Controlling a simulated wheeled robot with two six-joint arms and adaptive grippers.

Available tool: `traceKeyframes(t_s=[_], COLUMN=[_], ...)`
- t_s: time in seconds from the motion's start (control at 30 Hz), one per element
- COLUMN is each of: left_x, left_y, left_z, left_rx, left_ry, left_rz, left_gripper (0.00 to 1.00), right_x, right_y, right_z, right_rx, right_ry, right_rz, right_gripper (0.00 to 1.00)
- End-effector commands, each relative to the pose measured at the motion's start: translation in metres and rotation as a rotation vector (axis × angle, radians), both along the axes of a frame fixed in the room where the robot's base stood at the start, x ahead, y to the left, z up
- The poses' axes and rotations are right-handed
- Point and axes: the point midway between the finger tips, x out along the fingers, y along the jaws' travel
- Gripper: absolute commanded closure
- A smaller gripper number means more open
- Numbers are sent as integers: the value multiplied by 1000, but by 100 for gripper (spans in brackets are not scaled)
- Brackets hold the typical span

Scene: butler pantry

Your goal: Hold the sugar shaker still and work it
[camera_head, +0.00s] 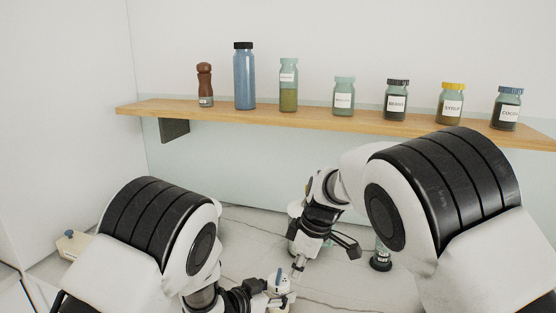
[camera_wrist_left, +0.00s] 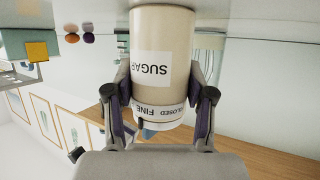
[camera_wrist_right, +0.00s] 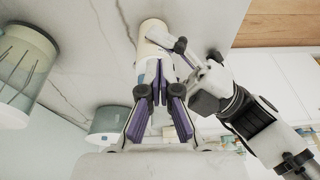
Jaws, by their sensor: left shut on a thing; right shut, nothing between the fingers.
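The sugar shaker (camera_wrist_left: 165,45) is a cream cylinder with a SUGAR label and a white collar printed with CLOSED and FINE. In the head view its small top (camera_head: 281,278) shows low in the middle, partly hidden by my left gripper. My left gripper (camera_wrist_left: 160,105) is shut on the shaker, with one finger on each side near the collar. My right gripper (camera_head: 298,268) is shut and empty, pointing down close to the shaker's top. In the right wrist view its fingertips (camera_wrist_right: 158,72) are beside the shaker (camera_wrist_right: 150,38); I cannot tell whether they touch.
A wooden shelf (camera_head: 280,116) at the back carries a pepper mill (camera_head: 204,84), a blue bottle (camera_head: 244,76) and several labelled jars. A dark-lidded jar (camera_head: 381,256) stands on the marble counter right of my right gripper. A cream box (camera_head: 72,243) sits at the far left.

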Motion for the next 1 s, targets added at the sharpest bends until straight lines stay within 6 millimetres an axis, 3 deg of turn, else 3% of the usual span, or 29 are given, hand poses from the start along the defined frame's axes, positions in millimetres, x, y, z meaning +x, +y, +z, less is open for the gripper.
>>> traceKeyframes(t_s=[0.03,0.3,0.53,0.77,1.0], left_x=[0,0,0,0,0], left_y=[0,0,0,0,0], left_z=[-1,-1,-1,-1,-1], left_rx=[1,1,1,1,1], left_ry=[2,2,2,2,1], left_rz=[0,0,0,0,0], left_gripper=[90,90,90,90,90], right_x=[-1,-1,-1,21,22], right_y=[9,9,9,-9,-9], right_z=[19,46,47,53,30], right_rx=[-21,-22,-16,209,221], right_ry=[-32,-29,-29,-98,-100], right_rz=[19,19,18,12,12], right_gripper=[100,100,100,100,100])
